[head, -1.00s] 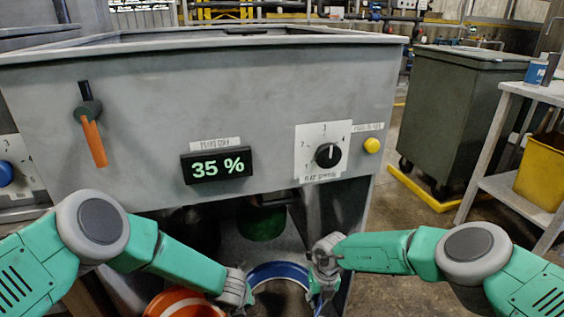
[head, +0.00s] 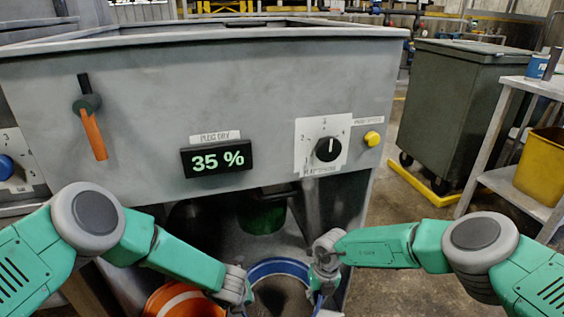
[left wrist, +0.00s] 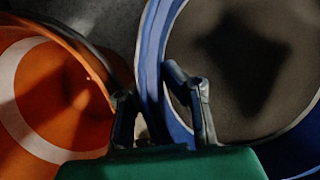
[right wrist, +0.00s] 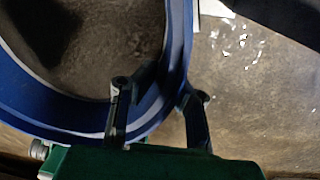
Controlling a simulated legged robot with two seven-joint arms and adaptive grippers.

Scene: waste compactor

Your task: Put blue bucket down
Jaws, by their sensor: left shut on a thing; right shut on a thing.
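The blue bucket (head: 280,267) is at the bottom middle of the head view, upright below the machine front, between my two grippers. Its contents look grey-brown. My left gripper (head: 240,294) is shut on its left rim; in the left wrist view the fingers (left wrist: 160,105) straddle the blue rim (left wrist: 152,50). My right gripper (head: 322,284) is shut on its right rim; in the right wrist view the fingers (right wrist: 155,100) straddle the rim (right wrist: 178,50). The bucket's base is hidden, so I cannot tell whether it touches the floor.
An orange bucket (head: 178,298) with a white band stands close at the left of the blue one. A green bucket (head: 262,216) is farther back under the grey machine (head: 260,100). A shelf (head: 520,185) with a yellow bin (head: 542,167) is at right. Wet floor shows right of the bucket.

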